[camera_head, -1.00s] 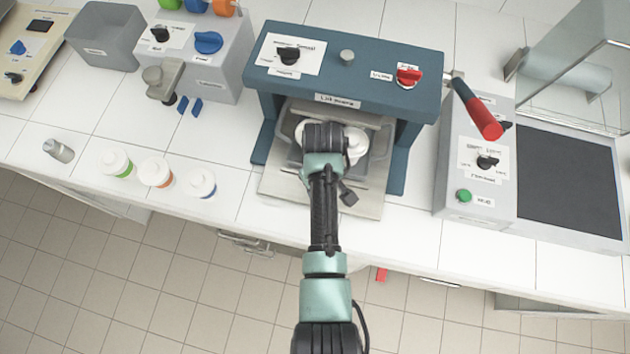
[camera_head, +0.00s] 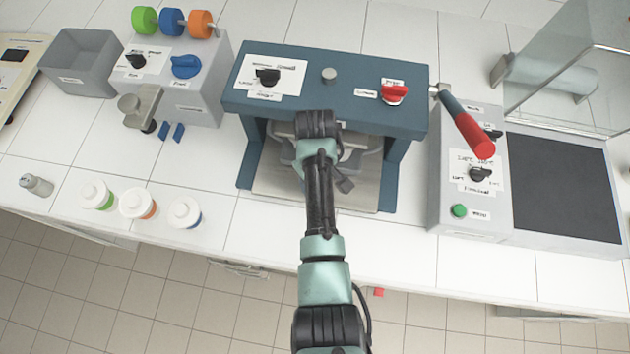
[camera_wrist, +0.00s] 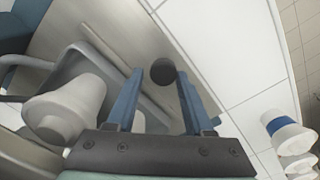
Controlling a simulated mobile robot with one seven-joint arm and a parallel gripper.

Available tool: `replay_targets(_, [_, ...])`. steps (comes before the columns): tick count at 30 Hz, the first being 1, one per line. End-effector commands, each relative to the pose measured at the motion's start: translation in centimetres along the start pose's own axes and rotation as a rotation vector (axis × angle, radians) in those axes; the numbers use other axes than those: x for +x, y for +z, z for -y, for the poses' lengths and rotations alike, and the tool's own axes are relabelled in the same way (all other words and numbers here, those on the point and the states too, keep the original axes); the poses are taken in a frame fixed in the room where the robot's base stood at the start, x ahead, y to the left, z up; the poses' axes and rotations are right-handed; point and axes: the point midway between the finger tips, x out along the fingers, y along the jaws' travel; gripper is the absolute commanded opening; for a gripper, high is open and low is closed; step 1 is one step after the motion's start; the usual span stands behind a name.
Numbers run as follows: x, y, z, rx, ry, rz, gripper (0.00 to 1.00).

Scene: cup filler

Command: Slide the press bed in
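The press (camera_head: 325,85) is a dark blue frame bridging a metal bed plate. The bed plate (camera_head: 290,190) lies between the press legs, its front edge about level with their feet. In the wrist view my gripper (camera_wrist: 160,76) has two blue fingers apart, either side of a dark round knob or hole (camera_wrist: 162,70) over the bed plate (camera_wrist: 120,40). Contact cannot be told.
Left stand white-lidded bottles (camera_head: 139,203) and a grey machine (camera_head: 180,80).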

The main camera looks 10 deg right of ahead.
Motion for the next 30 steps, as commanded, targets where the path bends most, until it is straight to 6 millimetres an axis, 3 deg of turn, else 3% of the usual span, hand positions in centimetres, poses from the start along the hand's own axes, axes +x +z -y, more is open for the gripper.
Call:
replay_targets(1, [-0.1,0.0,-0.1,0.001,0.001,-0.001,0.61])
replay_targets(3, [0.0,0.0,0.0,0.001,-0.001,0.001,0.71])
replay_targets(11, [0.1,0.2,0.1,0.001,-0.004,0.005,0.71])
replay_targets(16, [-0.9,0.1,0.1,0.001,-0.003,0.004,0.71])
replay_targets(30, [-10.2,0.0,0.0,0.001,0.000,0.000,0.71])
